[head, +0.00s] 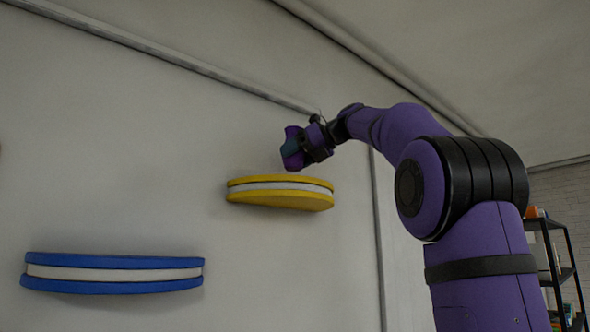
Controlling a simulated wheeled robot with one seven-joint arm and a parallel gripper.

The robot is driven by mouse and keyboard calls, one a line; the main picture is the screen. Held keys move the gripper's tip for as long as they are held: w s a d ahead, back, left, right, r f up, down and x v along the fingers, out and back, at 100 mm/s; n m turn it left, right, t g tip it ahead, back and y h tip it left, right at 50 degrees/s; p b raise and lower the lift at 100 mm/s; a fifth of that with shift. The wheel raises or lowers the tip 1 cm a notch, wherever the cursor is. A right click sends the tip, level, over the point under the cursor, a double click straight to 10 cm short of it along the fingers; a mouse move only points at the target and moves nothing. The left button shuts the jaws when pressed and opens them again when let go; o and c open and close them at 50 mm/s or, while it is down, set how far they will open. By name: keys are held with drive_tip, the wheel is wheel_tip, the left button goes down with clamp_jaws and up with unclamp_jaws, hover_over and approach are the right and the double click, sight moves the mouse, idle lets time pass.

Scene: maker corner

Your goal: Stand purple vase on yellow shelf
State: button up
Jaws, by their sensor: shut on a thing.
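The yellow shelf (281,199) is a rounded board with a white band, fixed on the wall in the middle of the head view. My gripper (306,144) is above the shelf, at the end of my purple arm. It is shut on the purple vase (293,161), which shows as a small purple shape with a teal patch, just above the shelf's top. The vase's lower end looks close to the shelf, but I cannot tell whether it touches. The fingers are dark and small, and partly hide the vase.
A blue shelf (112,273) with a white band is on the wall at the lower left. A dark rack (556,273) with small items stands at the far right. Pipes run along the upper wall. The yellow shelf's visible top edge looks clear on the left.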

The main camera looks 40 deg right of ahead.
sight(302, 164)
drive_tip(key=shift+f, duration=1.75)
drive_tip(key=shift+f, duration=0.15)
drive_tip(key=o, duration=1)
drive_tip(key=shift+s+d+r, duration=0.1)
drive_tip(key=shift+r, duration=0.15)
drive_tip(key=v, duration=1.1)
drive_tip(key=shift+s, duration=0.35)
drive_tip(key=shift+d+r, duration=0.1)
